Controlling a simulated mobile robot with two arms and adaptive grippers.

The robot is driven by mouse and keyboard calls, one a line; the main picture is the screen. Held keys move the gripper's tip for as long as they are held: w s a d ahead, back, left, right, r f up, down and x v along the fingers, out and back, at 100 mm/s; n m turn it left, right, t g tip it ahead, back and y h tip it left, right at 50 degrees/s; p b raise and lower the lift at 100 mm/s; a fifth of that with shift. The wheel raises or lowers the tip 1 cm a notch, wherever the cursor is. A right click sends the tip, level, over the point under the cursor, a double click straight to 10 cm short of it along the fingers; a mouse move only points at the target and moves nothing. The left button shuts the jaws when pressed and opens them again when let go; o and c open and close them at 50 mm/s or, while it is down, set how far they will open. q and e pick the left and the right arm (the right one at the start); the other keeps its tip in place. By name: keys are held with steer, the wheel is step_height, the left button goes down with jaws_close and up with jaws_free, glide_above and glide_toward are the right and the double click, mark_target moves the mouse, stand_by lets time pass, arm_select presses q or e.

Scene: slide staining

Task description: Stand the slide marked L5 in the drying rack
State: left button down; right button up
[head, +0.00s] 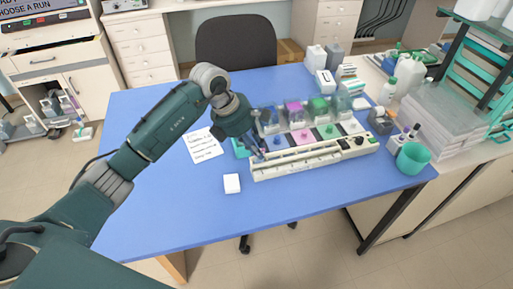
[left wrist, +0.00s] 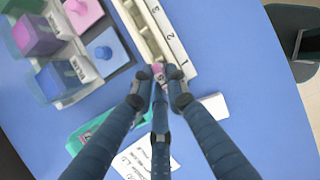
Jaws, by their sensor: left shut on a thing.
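My left gripper (head: 258,156) is over the left end of the long cream drying rack (head: 315,163). In the left wrist view its fingers (left wrist: 162,84) are closed together on a slide (left wrist: 158,69) with a pink end. Most of the slide is hidden by the fingers, and I cannot read its mark. The rack (left wrist: 180,58) shows the numbers 1, 2 and 3 along its edge, and the slide's end is close to the number 1 end. I cannot tell whether the slide touches the rack. My right gripper is out of view.
Staining jars with blue, pink (head: 297,115), green and grey contents stand behind the rack. A teal tray (left wrist: 83,143), a written note (head: 204,146) and a white block (head: 232,183) lie near the gripper. A teal cup (head: 413,157) stands at right. The front left blue table is clear.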

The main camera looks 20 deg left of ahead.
arm_select(q)
steer(key=shift+f+b, duration=0.3)
steer(key=shift+b, duration=0.1)
stand_by(0.3)
steer(key=c, duration=1.7)
jaws_free()
steer(key=shift+o, duration=0.2)
steer(key=v, duration=1.2)
steer(key=shift+f, duration=0.1)
